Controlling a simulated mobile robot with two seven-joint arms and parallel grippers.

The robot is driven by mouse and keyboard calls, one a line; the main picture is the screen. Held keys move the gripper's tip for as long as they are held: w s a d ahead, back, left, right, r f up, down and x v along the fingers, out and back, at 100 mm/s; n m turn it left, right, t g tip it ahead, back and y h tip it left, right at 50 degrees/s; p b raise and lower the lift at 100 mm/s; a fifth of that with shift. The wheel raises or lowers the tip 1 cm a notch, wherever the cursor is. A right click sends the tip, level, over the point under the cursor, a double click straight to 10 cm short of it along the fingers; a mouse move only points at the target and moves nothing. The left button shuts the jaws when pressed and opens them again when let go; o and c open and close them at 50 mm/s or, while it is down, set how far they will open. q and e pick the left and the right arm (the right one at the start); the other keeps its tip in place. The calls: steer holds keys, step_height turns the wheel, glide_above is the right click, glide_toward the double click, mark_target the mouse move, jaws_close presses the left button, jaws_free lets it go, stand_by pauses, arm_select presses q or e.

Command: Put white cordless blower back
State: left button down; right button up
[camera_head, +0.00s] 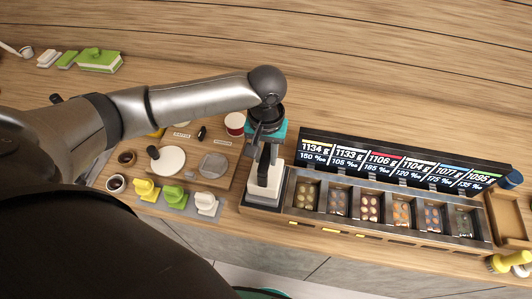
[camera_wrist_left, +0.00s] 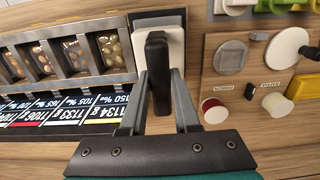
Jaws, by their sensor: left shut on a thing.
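The white cordless blower (camera_head: 264,187) has a white body and a black handle. In the head view it is at the left end of the long dispenser, over a dark pad (camera_head: 260,203). My left gripper (camera_head: 266,158) reaches down from above and is shut on its black handle. In the left wrist view the two fingers (camera_wrist_left: 158,88) are on either side of the black handle (camera_wrist_left: 157,50), with the white body (camera_wrist_left: 174,42) beyond. I cannot tell whether the blower rests on the pad or hangs just above it. My right gripper is not in view.
A dispenser with several filled compartments (camera_head: 368,206) and a weight display (camera_head: 400,166) stands right of the blower. A wooden board (camera_head: 221,145) with a white disc and grey pad lies left. Yellow, green and white pieces (camera_head: 175,197) stand at the front. Bare counter lies behind.

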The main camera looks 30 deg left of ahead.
arm_select(q)
steer(key=c, duration=0.6)
jaws_free()
steer(key=shift+o, duration=0.2)
step_height(320, 180, up, 15)
stand_by(0.3)
